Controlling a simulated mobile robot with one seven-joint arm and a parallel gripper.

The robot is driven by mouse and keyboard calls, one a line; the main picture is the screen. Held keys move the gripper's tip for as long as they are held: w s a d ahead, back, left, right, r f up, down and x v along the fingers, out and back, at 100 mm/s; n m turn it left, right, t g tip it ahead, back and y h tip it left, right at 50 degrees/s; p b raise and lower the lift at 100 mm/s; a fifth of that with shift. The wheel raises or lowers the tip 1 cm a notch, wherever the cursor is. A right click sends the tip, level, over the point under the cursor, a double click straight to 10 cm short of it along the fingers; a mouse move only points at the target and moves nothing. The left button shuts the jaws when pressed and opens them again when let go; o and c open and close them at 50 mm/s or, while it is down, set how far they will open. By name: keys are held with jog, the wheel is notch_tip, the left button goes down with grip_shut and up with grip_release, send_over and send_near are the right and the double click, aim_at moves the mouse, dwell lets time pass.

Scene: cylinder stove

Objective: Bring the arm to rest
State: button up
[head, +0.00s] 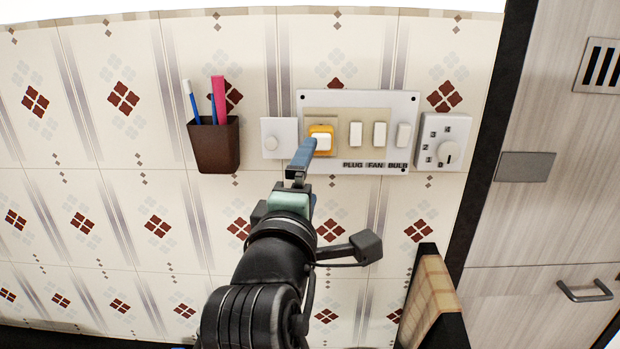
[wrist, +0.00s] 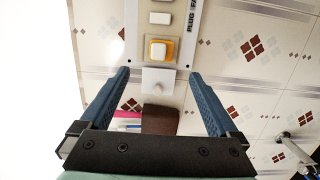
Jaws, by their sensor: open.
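My arm reaches up from the bottom of the head view, and my gripper (head: 305,152) is in front of the wall at the switch panel (head: 345,97). In the wrist view my gripper (wrist: 158,76) has its two blue fingers spread wide with nothing between them. An orange-framed white switch (head: 321,138) sits just beyond the fingertips in the head view. It also shows in the wrist view (wrist: 160,49), ahead of the fingertips. Whether a finger touches the panel I cannot tell.
A cabinet (head: 550,210) with handles stands at the right. A wooden-edged piece (head: 430,295) rises at lower right.

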jog(key=shift+s, duration=0.1)
jog(key=shift+f, duration=0.1)
dwell(0.3)
jog(key=s+d+r+m+t+y+b, duration=0.1)
jog(key=s+r+m+t+y+b, duration=0.1)
jog(key=s+r+m+t+b, duration=0.7)
jog(key=s+r+m, duration=0.5)
jog(key=s+m, duration=0.2)
jog(key=s, duration=0.2)
jog(key=shift+s+d+r+t+y, duration=0.15)
jog(key=shift+s+r+t+y, duration=0.15)
jog(key=shift+y, duration=0.1)
jog(key=shift+w, duration=0.1)
